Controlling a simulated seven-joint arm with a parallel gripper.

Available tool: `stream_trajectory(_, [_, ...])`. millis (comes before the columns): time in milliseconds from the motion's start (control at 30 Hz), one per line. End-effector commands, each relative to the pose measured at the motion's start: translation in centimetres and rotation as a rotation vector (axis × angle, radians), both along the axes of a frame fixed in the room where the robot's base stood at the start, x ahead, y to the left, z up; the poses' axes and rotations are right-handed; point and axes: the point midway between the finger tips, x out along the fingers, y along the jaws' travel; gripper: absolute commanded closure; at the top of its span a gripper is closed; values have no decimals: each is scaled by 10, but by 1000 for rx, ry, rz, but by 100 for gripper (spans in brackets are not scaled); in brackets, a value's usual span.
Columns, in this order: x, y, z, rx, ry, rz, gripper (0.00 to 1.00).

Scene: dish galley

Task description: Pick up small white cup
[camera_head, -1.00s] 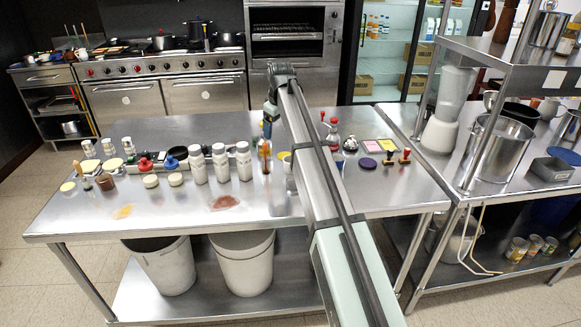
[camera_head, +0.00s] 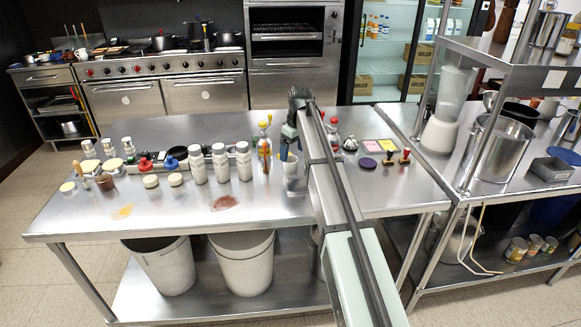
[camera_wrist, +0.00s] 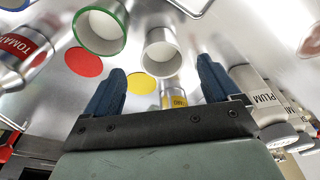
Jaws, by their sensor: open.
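A small white cup (camera_head: 291,169) stands on the steel table, just right of the bottle with amber contents, close below my gripper in the head view. In the wrist view, a plain white cup (camera_wrist: 161,53) with its open mouth showing lies just beyond my fingertips, roughly between them. A second white cup with a green rim (camera_wrist: 101,28) is to its left. My gripper (camera_wrist: 162,75) is open, with two blue fingers apart and no object held. In the head view my gripper (camera_head: 287,150) is partly hidden by my arm.
A bottle with amber contents (camera_head: 265,152) and several white bottles (camera_head: 220,162) stand left of my gripper. In the wrist view, PLUM-labelled bottles (camera_wrist: 265,100) are right of the right finger, and a yellow-labelled container (camera_wrist: 173,94) shows between the fingers. The table's front is mostly clear.

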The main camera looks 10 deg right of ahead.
Motion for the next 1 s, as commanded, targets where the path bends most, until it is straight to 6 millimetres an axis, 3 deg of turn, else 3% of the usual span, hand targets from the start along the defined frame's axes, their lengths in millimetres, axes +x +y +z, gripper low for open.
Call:
stream_trajectory(233, [1,2,-11,0,1,0,11])
stream_trajectory(533, [5,8,-48,0,1,0,11])
stream_trajectory(800, [5,8,-53,0,0,0,11])
stream_trajectory(1000, [5,8,-53,0,0,0,28])
